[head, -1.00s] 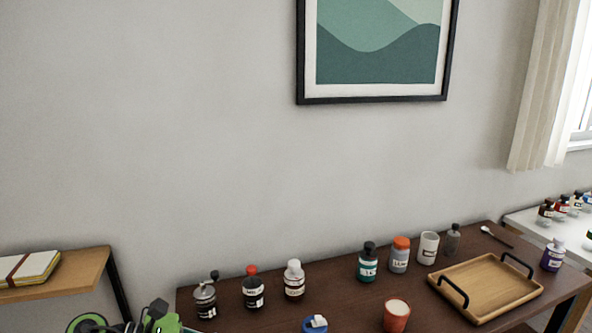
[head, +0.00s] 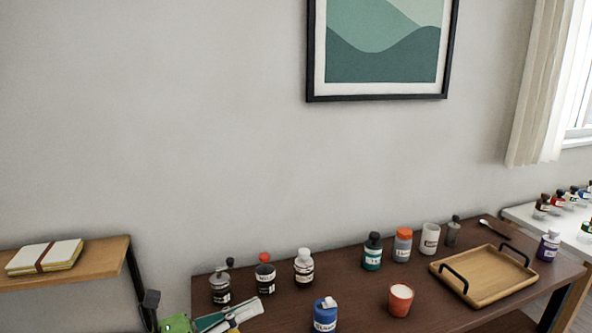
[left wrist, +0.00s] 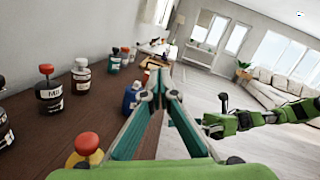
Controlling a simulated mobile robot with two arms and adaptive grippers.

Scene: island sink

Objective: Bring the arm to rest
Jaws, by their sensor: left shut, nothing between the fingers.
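My left gripper (head: 230,314) shows at the bottom left of the head view, over the front left part of the dark wooden table (head: 350,284). It is shut with nothing between the fingers. In the left wrist view its teal fingers (left wrist: 158,82) meet at the tips, with a blue bottle (left wrist: 131,97) just left of them. In the head view the blue bottle (head: 325,315) stands to the right of the gripper, apart from it. My right gripper does not show in the head view; a green arm (left wrist: 265,118) shows at the right of the left wrist view, its fingers unclear.
Several bottles, among them a red-capped one (head: 265,273) and a white-capped one (head: 304,267), line the table's back. An orange cup (head: 400,300) and a wooden tray (head: 484,287) stand to the right. A shelf with books (head: 45,256) is at left. A red-topped yellow item (left wrist: 86,148) is near the wrist.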

